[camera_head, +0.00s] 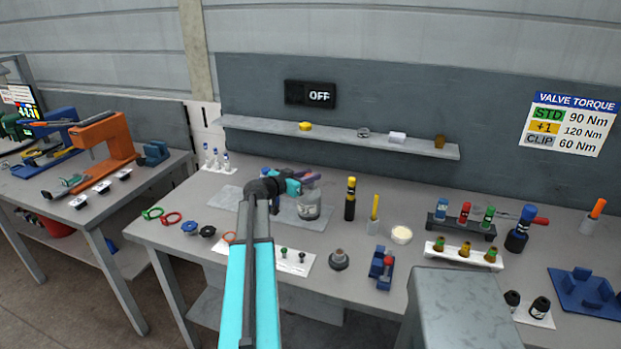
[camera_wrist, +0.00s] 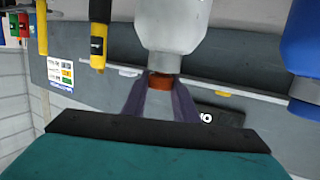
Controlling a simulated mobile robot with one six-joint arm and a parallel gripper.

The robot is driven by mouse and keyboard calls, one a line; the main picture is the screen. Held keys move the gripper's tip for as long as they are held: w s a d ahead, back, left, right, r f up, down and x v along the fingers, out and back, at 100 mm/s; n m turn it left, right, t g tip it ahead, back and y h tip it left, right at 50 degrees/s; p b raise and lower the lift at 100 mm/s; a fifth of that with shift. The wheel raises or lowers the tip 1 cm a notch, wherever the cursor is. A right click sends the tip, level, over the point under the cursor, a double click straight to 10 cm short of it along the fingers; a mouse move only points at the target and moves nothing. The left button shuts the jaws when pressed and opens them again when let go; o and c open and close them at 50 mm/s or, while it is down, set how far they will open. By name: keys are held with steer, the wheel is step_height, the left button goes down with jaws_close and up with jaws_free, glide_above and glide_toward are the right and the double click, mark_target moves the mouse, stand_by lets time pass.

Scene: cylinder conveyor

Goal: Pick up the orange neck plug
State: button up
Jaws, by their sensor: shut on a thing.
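My gripper (camera_wrist: 162,90) is shut on the orange neck plug (camera_wrist: 160,82), which shows as a small orange-brown piece between the purple fingertips. The wrist view appears upside down. There the plug lies at the neck end of a grey cylinder (camera_wrist: 175,28); I cannot tell whether it is still seated in the neck. In the head view my gripper (camera_head: 304,183) is at the top of the grey cylinder (camera_head: 311,211), which stands upright on the bench. The plug is hidden there by the fingers.
A black cylinder with a yellow top (camera_head: 350,200) stands close at the right. A grey holder with a yellow stick (camera_head: 374,218) and a round cream dish (camera_head: 401,235) are beyond it. A wall shelf (camera_head: 340,138) is behind. Caps and rings lie at the front left.

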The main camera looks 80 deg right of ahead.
steer(key=shift+r+b, duration=0.75)
steer(key=shift+r, duration=0.45)
steer(key=shift+a+r, duration=0.2)
steer(key=shift+a, duration=0.05)
steer(key=a+r+b, duration=0.1)
steer(key=a+b, duration=0.4)
steer(key=a, duration=1)
steer(key=shift+s+a+r+b, duration=0.25)
steer(key=shift+s+b, duration=0.15)
steer(key=shift+s, duration=0.05)
